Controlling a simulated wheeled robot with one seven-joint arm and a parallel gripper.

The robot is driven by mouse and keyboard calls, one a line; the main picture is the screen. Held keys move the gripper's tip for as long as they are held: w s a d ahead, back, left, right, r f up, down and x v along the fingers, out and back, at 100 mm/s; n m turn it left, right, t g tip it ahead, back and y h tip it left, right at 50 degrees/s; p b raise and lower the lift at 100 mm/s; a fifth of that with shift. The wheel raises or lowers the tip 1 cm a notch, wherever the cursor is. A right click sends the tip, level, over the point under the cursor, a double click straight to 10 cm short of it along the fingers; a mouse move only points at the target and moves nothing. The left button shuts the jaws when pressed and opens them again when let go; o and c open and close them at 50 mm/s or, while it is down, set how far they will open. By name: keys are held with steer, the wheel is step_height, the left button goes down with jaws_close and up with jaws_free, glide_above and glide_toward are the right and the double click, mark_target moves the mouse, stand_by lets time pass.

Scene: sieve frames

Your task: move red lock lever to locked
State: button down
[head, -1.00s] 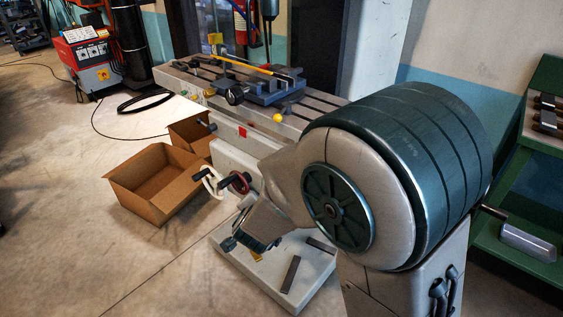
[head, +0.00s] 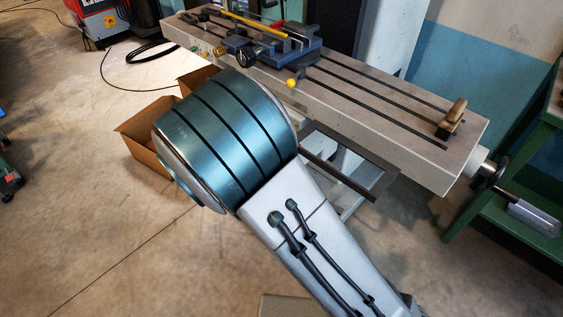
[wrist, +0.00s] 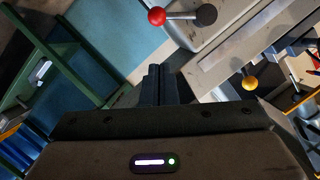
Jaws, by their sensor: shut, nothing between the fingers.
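The red lock lever shows at the top of the wrist view as a red ball (wrist: 157,16) on a short rod, joined to a dark grey round hub (wrist: 206,14). My gripper (wrist: 155,70) points up the wrist view with its dark fingers together and nothing between them. It looks apart from the lever, with the red ball beyond the fingertips. In the head view my arm hides my gripper, and I cannot make out the red lever there.
The grey slotted machine table (head: 400,125) carries a blue vise (head: 275,45). A yellow knob (head: 291,83) sits on its front side; a yellow ball (wrist: 249,83) shows in the wrist view. A cardboard box (head: 138,138) stands left, a green bench (head: 500,170) right.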

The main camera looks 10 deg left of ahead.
steer(key=shift+w+d+f, duration=0.1)
steer(key=shift+w+f, duration=0.45)
steer(key=shift+w, duration=0.25)
steer(key=shift+w+d+f, duration=0.1)
steer(key=shift+w+f, duration=0.5)
steer(key=shift+w, duration=0.25)
steer(key=shift+w+d+f, duration=0.1)
steer(key=shift+w+f, duration=0.45)
steer(key=shift+w, duration=0.25)
steer(key=shift+a, duration=0.1)
